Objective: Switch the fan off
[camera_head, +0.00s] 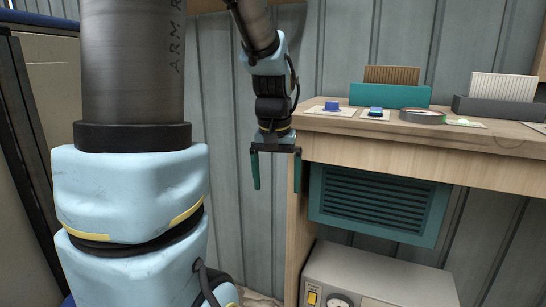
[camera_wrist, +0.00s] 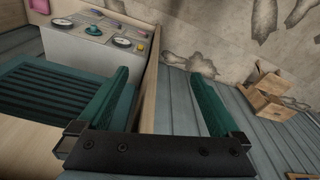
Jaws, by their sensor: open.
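No plain fan shows in either view. A teal louvred panel (camera_head: 375,205) is set under the bench and also shows in the wrist view (camera_wrist: 50,95). Below it stands a grey control box (camera_head: 385,275) with a small yellow switch (camera_head: 312,298) and a dial. In the wrist view the box (camera_wrist: 75,48) shows dials, a teal knob (camera_wrist: 95,30) and a yellow piece (camera_wrist: 140,48). My gripper (camera_head: 277,189) is open and empty, pointing down left of the bench's end. In the wrist view its fingers (camera_wrist: 158,74) are apart, touching nothing.
The wooden bench (camera_head: 420,158) carries a blue button (camera_head: 332,106), a second blue-topped switch (camera_head: 375,112), a tape roll (camera_head: 422,116) and card racks. Its side panel (camera_head: 293,220) stands close to my gripper. Boxes (camera_wrist: 268,95) lie at the right in the wrist view.

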